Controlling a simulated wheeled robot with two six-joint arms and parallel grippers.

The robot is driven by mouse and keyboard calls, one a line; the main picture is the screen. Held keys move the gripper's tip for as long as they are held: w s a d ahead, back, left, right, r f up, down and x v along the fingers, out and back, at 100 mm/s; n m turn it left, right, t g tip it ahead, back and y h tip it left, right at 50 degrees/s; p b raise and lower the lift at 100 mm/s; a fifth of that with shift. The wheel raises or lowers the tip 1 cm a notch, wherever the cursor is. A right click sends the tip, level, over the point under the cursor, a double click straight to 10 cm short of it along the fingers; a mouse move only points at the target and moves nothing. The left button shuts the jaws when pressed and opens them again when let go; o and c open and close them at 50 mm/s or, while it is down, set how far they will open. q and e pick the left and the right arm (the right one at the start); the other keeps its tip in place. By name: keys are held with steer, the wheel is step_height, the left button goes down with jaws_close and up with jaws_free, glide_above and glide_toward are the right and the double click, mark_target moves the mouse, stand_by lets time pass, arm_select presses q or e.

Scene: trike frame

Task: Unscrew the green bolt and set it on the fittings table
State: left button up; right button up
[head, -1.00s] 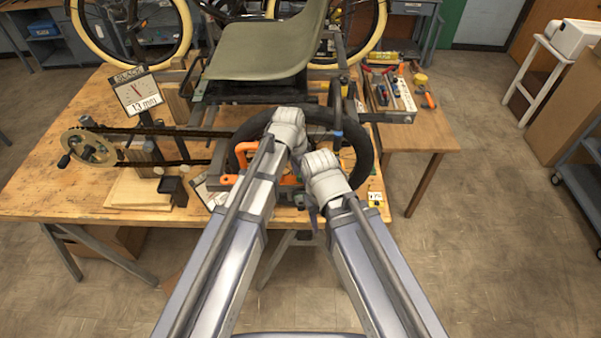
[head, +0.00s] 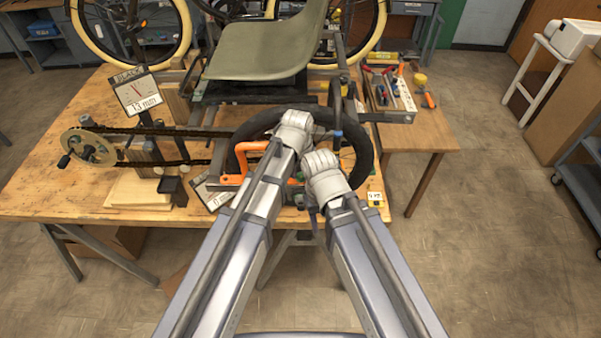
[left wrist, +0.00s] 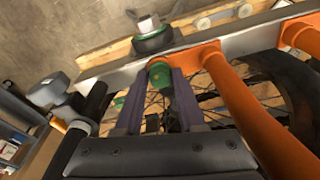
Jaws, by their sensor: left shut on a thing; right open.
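The green bolt (left wrist: 160,73) shows in the left wrist view, between the two fingertips of my left gripper (left wrist: 160,88). The gripper is shut on it. The bolt sits close against the end of an orange bar (left wrist: 235,100) by a grey rail (left wrist: 215,45); I cannot tell whether it is still threaded in. In the head view my left wrist hides the bolt and my left fingers. My right gripper (head: 312,214) is open just to the right and lower, near the bench's front edge, its fingers mostly hidden. A smaller wooden side table (head: 425,138) stands at the right.
The black wheel (head: 366,160) lies around my left wrist. An orange handle (head: 242,150) is just left of it. A red-handled tool and others crowd a tray (head: 392,90) on the side table; its front right is bare. A green-rimmed dark part (left wrist: 152,36) sits beyond the rail.

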arm_select(q)
steer(key=n, duration=0.4)
steer(key=shift+y, duration=0.3)
steer(key=o, duration=0.7)
steer(key=shift+o, duration=0.2)
steer(key=m+h, duration=0.1)
steer(key=m, duration=0.4)
steer(key=shift+m, duration=0.4)
steer(key=m, duration=0.6)
steer(key=shift+g+h, duration=0.3)
steer(key=shift+g, duration=0.1)
